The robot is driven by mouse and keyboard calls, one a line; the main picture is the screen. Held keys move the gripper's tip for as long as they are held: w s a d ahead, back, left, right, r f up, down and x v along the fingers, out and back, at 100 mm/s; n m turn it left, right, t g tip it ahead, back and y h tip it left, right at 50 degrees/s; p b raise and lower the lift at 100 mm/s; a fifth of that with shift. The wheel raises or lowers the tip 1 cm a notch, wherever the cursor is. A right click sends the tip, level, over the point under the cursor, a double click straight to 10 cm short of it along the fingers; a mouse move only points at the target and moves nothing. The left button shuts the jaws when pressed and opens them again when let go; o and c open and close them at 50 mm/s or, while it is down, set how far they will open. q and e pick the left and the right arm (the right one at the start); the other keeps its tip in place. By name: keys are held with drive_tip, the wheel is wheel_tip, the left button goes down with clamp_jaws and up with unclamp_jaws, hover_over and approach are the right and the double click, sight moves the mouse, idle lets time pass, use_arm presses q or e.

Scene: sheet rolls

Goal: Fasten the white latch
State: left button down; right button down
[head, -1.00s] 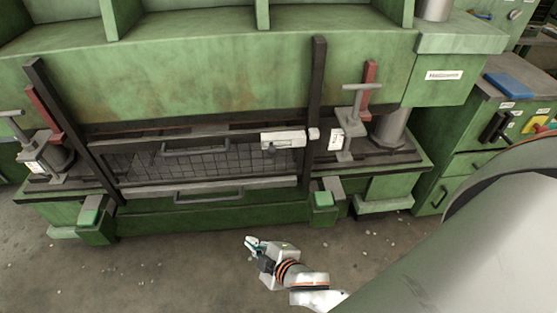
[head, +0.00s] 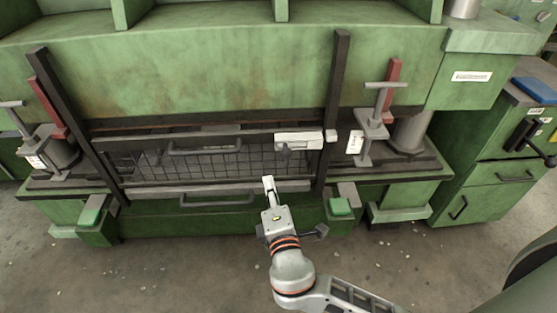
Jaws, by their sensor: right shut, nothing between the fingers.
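The white latch (head: 299,140) is a pale bar with a small dark knob, on the upper right of the mesh guard (head: 220,163) of the green machine. A small white catch piece (head: 330,136) sits on the dark right post, just right of the latch bar. My right gripper (head: 268,181) is shut and empty. In the picture its tip is below and slightly left of the latch, in front of the guard's lower rail, apart from the latch. My left gripper is not in view.
The guard has an upper handle (head: 205,148) and a lower handle (head: 217,200). Dark upright posts flank it. A grey T-handled clamp (head: 372,125) stands right of the right post. Green button boxes (head: 340,206) are low at both sides. The floor in front is open.

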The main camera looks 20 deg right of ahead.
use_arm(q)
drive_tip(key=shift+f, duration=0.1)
use_arm(e)
drive_tip(key=shift+w, duration=0.1)
